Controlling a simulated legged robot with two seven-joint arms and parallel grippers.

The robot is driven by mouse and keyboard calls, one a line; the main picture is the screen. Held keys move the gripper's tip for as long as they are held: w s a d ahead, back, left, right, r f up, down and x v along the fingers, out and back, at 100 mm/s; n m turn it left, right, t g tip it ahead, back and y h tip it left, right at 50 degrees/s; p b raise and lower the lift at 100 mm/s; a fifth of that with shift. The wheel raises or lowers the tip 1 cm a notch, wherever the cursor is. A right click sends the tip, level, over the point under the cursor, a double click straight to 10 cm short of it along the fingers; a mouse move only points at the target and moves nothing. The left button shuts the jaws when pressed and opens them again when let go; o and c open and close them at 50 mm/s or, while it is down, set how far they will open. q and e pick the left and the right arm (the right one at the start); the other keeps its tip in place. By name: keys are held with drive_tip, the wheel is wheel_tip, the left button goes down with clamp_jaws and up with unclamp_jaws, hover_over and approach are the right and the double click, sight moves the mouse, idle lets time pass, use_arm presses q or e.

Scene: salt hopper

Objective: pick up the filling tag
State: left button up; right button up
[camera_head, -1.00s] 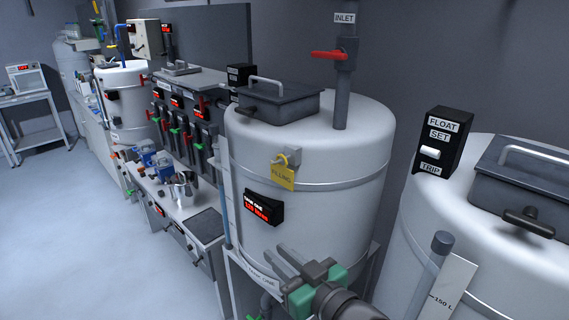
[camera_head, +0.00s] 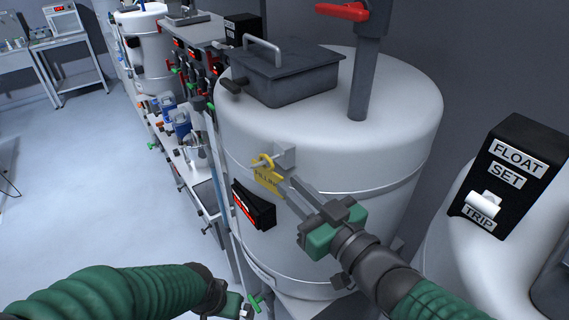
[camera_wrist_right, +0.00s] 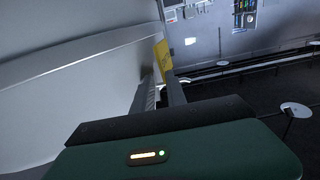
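The yellow filling tag (camera_head: 268,181) hangs by a yellow ring from a grey bracket (camera_head: 285,158) on the front of the white tank (camera_head: 330,135). My right gripper (camera_head: 287,190) reaches in from the lower right, fingers apart, tips close to the tag's right edge.
A black display box (camera_head: 253,207) sits on the tank just below the tag. A dark lidded hatch (camera_head: 285,75) and a red-handled inlet pipe (camera_head: 365,70) stand on top. A float switch box (camera_head: 500,175) is at right. Open floor lies at left.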

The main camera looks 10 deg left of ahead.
sight(263, 169)
drive_tip(key=a, duration=0.1)
drive_tip(key=a+r+p, duration=0.1)
drive_tip(key=a, duration=0.1)
drive_tip(key=w+a+p, duration=0.1)
drive_tip(key=shift+a+r, duration=0.15)
drive_tip(key=shift+a, duration=0.1)
drive_tip(key=w+a, duration=0.1)
drive_tip(key=w+a+f, duration=0.1)
drive_tip(key=w+a, duration=0.1)
drive_tip(key=shift+w+p, duration=0.1)
drive_tip(key=shift+p, duration=0.25)
drive_tip(key=shift+w+d+f, duration=0.1)
drive_tip(key=shift+w+d, duration=0.1)
drive_tip(key=shift+d, duration=0.4)
drive_tip(key=shift+s+d+r, duration=0.2)
drive_tip(key=shift+s+d, duration=0.05)
drive_tip(key=shift+s, duration=0.05)
drive_tip(key=c, duration=0.3)
drive_tip(key=shift+s+d+r, duration=0.1)
drive_tip(key=shift+s+d, duration=0.1)
clamp_jaws()
drive_tip(key=shift+w+a, duration=0.15)
drive_tip(key=shift+a, duration=0.3)
use_arm(q)
drive_tip(key=r, duration=0.1)
drive_tip(key=s+a+r, duration=0.1)
drive_tip(key=r, duration=0.1)
drive_tip(key=shift+s+a, duration=0.2)
use_arm(e)
drive_tip(key=shift+a, duration=0.1)
